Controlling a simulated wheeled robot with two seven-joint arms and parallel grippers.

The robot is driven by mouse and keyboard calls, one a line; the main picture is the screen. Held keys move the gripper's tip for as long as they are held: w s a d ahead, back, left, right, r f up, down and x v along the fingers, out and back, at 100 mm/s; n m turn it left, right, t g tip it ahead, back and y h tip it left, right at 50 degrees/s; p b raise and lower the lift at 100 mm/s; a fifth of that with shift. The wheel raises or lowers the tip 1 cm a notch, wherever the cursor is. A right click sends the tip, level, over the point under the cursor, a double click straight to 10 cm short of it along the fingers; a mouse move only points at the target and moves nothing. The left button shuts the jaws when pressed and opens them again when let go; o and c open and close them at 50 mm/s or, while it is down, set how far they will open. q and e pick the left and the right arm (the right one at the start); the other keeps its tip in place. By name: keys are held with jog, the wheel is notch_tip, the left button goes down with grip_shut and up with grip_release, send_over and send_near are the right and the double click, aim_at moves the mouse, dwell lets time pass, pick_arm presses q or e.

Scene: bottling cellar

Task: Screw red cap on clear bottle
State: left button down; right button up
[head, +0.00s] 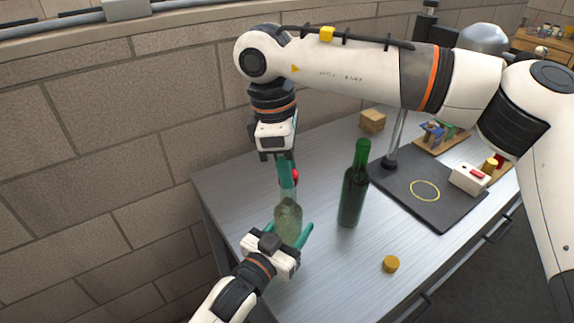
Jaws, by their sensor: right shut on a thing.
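The clear bottle (288,222), greenish in its lower part, stands upright near the left end of the metal table. My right gripper (288,176) reaches down from above, shut on the red cap (295,176) at the top of the bottle. The teal fingers hide much of the cap and the bottle's mouth, so I cannot tell whether the cap touches the neck. My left gripper (289,232) comes from the front, with its teal fingers spread on either side of the bottle's body. A gap shows between its right finger and the glass.
A dark green bottle (354,188) stands close to the right of the clear one. A yellow-brown cap (391,264) lies near the front edge of the table (335,280). A wooden block (372,121) and a dark board (410,207) with a lamp post lie farther right.

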jog(key=shift+m, duration=0.6)
jog(key=o, duration=0.9)
jog(key=shift+o, duration=0.2)
jog(key=shift+r, duration=2.25)
jog(key=shift+c, duration=0.3)
